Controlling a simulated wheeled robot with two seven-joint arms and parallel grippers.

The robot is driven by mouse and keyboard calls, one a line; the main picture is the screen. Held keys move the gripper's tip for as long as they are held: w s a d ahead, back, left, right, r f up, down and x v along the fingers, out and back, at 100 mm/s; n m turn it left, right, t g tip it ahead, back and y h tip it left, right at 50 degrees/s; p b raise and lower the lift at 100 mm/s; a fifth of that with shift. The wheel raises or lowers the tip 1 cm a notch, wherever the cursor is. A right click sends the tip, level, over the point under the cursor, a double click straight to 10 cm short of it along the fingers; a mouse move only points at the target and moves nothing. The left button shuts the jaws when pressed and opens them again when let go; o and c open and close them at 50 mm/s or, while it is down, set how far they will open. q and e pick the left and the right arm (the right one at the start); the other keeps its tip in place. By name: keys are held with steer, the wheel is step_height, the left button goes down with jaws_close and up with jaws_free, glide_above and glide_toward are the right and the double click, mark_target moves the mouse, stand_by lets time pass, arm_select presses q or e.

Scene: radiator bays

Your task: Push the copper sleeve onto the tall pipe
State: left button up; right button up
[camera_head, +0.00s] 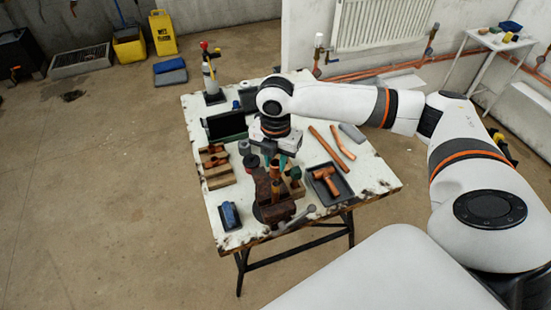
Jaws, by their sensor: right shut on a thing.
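My right gripper (271,158) reaches over the workbench from the right and points down above the dark red vise (271,208). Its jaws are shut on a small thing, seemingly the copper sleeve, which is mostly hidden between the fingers. A short upright copper-coloured piece (275,186), seemingly the tall pipe, stands at the vise just below the fingers. I cannot tell whether sleeve and pipe touch. My left gripper is not in view.
The worn white workbench (378,178) holds a black tray (343,187) with copper fittings, loose copper pipes (326,144), a wooden block with fittings (217,181), a blue item (230,215) and a torch bottle (210,82). A radiator (381,22) hangs on the wall behind.

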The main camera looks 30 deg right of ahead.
mark_target(276, 171)
step_height(276, 171, down, 3)
steer(key=b, duration=0.3)
steer(key=shift+f, duration=0.2)
steer(key=shift+r, duration=0.3)
steer(key=shift+f+p, duration=0.2)
steer(key=shift+p, duration=0.4)
steer(key=shift+f, duration=0.15)
steer(key=shift+f, duration=0.5)
steer(key=shift+f, duration=0.1)
